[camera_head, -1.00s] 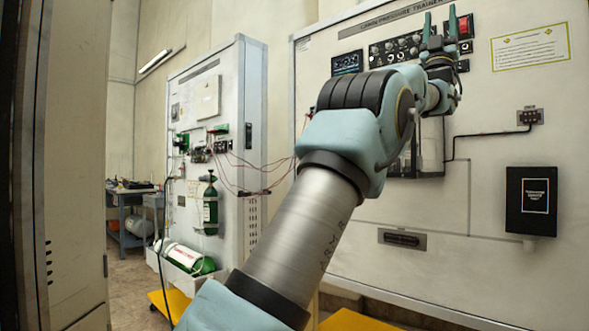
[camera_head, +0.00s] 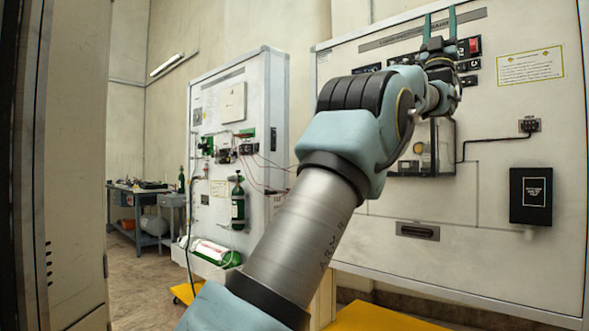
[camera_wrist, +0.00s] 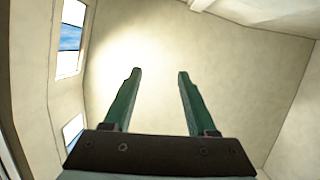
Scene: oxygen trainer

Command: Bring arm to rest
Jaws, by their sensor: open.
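My gripper (camera_head: 439,24) is raised at the upper right of the head view, its two green fingers pointing up and apart. Behind it stands the large white trainer panel (camera_head: 400,222), and the fingers overlap its top title strip in the picture. In the wrist view my gripper (camera_wrist: 156,75) is open, with nothing between the fingers. Part of the panel's controls is hidden behind my arm.
A second white panel (camera_head: 235,105) with hoses stands left of my arm, with green cylinders (camera_head: 238,205) by it. A workbench (camera_head: 150,190) is at the back left. A tall cabinet edge (camera_head: 75,150) is close on the left. Yellow platforms (camera_head: 375,318) lie low in front. Open floor shows between.

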